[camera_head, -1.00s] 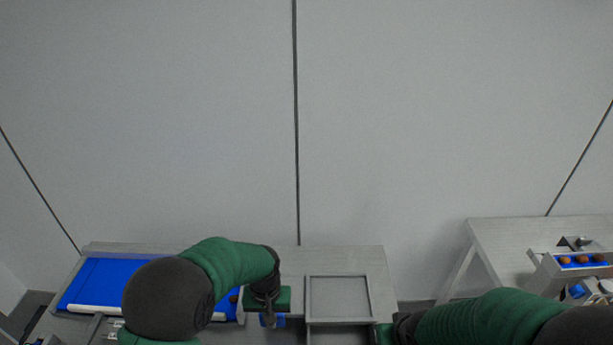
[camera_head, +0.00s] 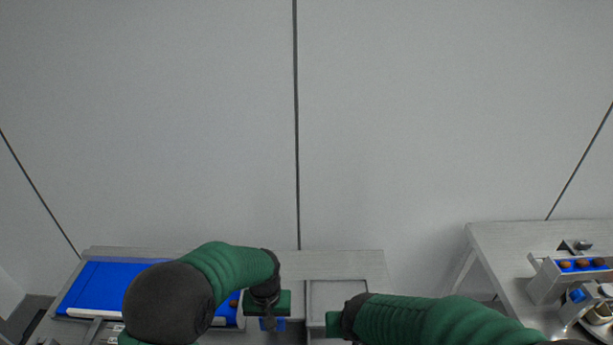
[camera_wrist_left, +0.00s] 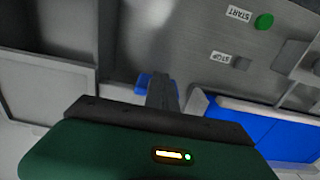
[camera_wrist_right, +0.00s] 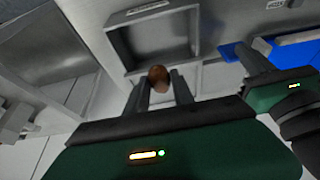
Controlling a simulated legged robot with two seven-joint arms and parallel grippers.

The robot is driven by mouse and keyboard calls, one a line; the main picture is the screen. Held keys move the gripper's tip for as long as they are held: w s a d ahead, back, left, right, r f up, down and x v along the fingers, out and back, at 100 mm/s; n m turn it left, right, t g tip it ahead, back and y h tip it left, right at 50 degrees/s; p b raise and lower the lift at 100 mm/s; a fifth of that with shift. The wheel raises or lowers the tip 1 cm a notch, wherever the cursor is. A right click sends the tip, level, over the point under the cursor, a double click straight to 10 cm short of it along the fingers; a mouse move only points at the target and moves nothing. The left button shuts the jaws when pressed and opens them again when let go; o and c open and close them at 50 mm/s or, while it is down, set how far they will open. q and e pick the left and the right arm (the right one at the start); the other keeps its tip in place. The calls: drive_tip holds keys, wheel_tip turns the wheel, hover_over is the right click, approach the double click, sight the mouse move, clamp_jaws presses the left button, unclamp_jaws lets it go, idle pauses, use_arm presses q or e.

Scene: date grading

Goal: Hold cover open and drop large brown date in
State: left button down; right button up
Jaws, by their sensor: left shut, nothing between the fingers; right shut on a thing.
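The brown date (camera_wrist_right: 158,76) is held between the fingertips of my right gripper (camera_wrist_right: 160,86), which is shut on it. In the right wrist view, the date is in front of an open grey bin (camera_wrist_right: 118,42); its height above it is hard to judge. In the head view my right gripper's fingers are out of sight. My left gripper (camera_wrist_left: 162,92) is shut and empty at a small blue piece (camera_wrist_left: 143,81), which shows beside its fingers; contact is unclear. In the head view, my left gripper (camera_head: 268,318) is left of the framed grey panel (camera_head: 326,290). I cannot tell which part is the cover.
A blue conveyor belt (camera_head: 105,285) lies at the left. The left wrist view shows a green START button (camera_wrist_left: 264,21) and a STOP button (camera_wrist_left: 242,63). A side table (camera_head: 500,250) at the right bears a holder (camera_head: 548,282) with brown dates.

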wheel_tip(320, 180, down, 6)
drive_tip(key=shift+r, duration=0.25)
drive_tip(key=o, duration=1.5)
drive_tip(key=shift+c, duration=0.2)
drive_tip(key=shift+r, duration=4.05)
